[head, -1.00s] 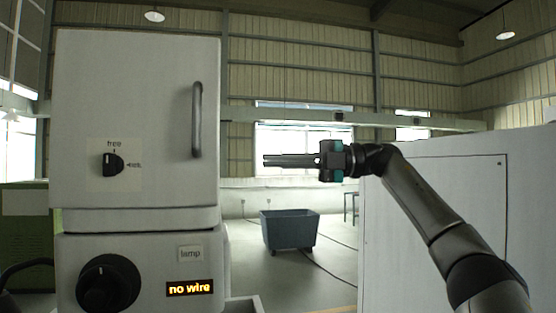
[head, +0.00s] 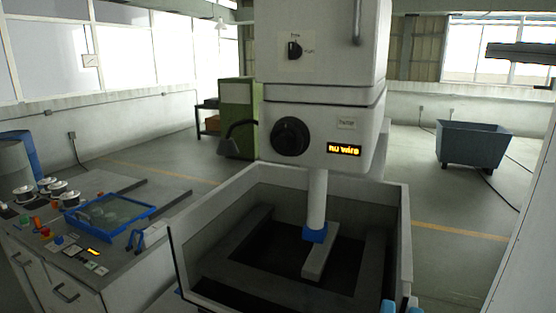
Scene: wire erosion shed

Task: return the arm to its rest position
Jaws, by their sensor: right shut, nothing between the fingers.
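Most of my right arm is out of the frame. My left gripper is not in view.
The machine's open tank (head: 408,240) stands below the head. A bench (head: 120,262) at left carries a blue-framed tray (head: 147,213), several spools and buttons. A grey-blue bin (head: 472,148) stands on the floor behind. A white cabinet (head: 530,235) borders the right edge.

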